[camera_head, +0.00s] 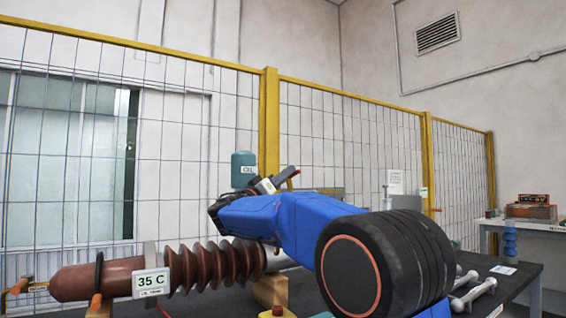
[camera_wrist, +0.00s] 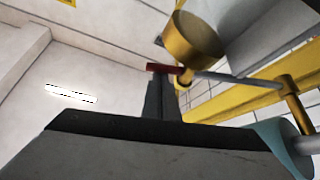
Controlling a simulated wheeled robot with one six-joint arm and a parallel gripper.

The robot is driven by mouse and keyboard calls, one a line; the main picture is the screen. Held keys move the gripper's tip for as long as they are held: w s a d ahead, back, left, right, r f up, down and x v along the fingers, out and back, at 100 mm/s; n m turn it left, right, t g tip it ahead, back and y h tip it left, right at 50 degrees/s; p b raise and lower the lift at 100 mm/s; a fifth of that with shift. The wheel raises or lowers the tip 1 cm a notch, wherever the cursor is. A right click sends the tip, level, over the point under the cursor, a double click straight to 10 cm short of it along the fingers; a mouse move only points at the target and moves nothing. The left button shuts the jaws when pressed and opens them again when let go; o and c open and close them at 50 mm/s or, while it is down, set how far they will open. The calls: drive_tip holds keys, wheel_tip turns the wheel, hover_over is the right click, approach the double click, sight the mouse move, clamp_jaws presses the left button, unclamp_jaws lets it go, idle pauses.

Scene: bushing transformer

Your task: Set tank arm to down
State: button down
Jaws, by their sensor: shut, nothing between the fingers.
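A teal tank (camera_head: 244,168) with a white label stands at mid-picture in the head view, behind my blue arm. Part of a teal rounded body shows at the lower right of the wrist view (camera_wrist: 285,145). A brass cylinder (camera_wrist: 195,40) with a short red bar, likely the tank arm (camera_wrist: 165,68), sits at the top of the wrist view. My gripper (camera_wrist: 160,82) is shut and empty, its dark fingertips right at the red bar; I cannot tell whether they touch. In the head view my gripper (camera_head: 268,184) is small beside the tank, and the lever's angle is unclear.
A brown ribbed bushing (camera_head: 205,270) with a "35 C" plate (camera_head: 151,283) lies across the front left. A yellow mesh fence (camera_head: 269,125) stands behind. A thin metal pipe (camera_wrist: 235,80) runs beside the brass cylinder.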

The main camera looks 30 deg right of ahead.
sight(288, 183)
drive_tip(key=shift+s+f+m, duration=0.15)
drive_tip(key=shift+s+f, duration=0.1)
drive_tip(key=shift+f, duration=0.65)
drive_tip(key=shift+s+f+m, duration=0.15)
drive_tip(key=shift+s+f, duration=0.1)
drive_tip(key=shift+f, duration=0.6)
